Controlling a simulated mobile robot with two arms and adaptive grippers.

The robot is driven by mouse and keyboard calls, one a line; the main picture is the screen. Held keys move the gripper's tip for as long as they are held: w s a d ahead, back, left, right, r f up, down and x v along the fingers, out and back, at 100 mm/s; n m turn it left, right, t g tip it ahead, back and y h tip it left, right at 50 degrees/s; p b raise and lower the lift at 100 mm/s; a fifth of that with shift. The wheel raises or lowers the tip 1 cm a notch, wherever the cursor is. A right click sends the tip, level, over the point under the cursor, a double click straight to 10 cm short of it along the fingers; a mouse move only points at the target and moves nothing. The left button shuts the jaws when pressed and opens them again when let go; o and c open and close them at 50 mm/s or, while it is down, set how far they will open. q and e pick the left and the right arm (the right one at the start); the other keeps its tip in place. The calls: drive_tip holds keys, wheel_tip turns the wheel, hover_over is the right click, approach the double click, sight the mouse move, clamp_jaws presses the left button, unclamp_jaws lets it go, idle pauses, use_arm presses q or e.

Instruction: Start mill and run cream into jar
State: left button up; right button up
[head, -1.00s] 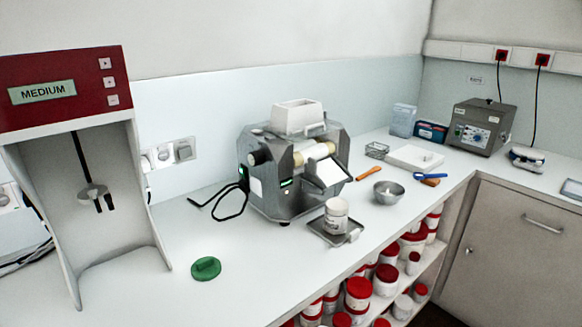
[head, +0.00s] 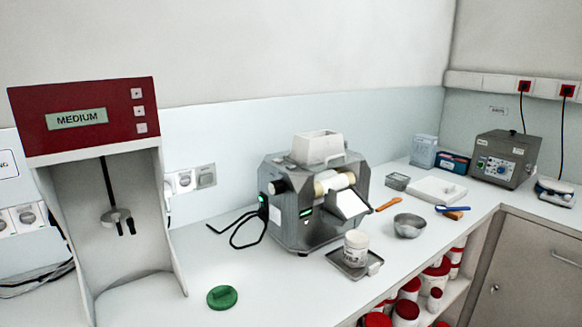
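The cream mill (head: 295,217) stands on the counter, a grey metal machine with a white hopper (head: 317,147) on top and pale rollers (head: 334,183) at the front. A white sloped apron (head: 351,203) sticks out below the rollers. A white open jar (head: 356,246) stands upright on a small metal tray (head: 346,264) in front of the apron. A green lid (head: 222,297) lies on the counter to the left. Neither of my grippers is in view.
A mixer with a red panel reading MEDIUM (head: 82,118) stands at the left. A metal bowl (head: 409,225), an orange spatula (head: 388,204) and a blue spoon (head: 451,208) lie right of the mill. Red-lidded tubs (head: 405,312) fill shelves below.

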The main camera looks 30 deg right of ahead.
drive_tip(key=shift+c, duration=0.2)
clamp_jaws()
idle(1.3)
